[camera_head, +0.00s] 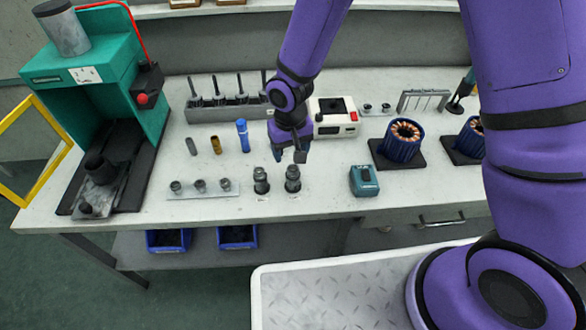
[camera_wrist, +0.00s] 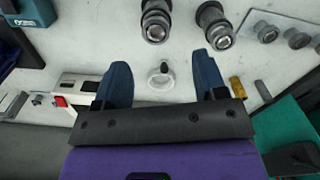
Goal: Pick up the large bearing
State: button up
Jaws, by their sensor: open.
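A pale ring (camera_wrist: 161,78), which looks like the large bearing, lies on the table in the wrist view, with a small dark peg-like piece at its upper edge. I cannot tell whether the two touch. My gripper (camera_wrist: 160,62) is open, and the ring shows in the gap between its two fingers, with nothing held. In the head view my gripper (camera_head: 289,156) points down over the middle of the workbench, behind two dark stepped metal parts. The ring cannot be made out there; my gripper and arm cover that area.
The two dark stepped parts (camera_head: 261,182) (camera_head: 293,180) stand close in front. A blue cylinder (camera_head: 242,136) stands to the left, a white device (camera_head: 333,117) behind right, and a teal box (camera_head: 364,181) front right. A green press (camera_head: 95,75) fills the left end.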

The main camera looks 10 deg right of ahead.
aim_at(293, 171)
jog(key=shift+s+d+f, duration=0.1)
jog(key=shift+d+f, duration=0.05)
jog(key=shift+f, duration=1.35)
jog(key=shift+s+d+f, duration=0.1)
jog(key=shift+d+f, duration=0.05)
jog(key=shift+f, duration=1.3)
jog(key=c, duration=0.8)
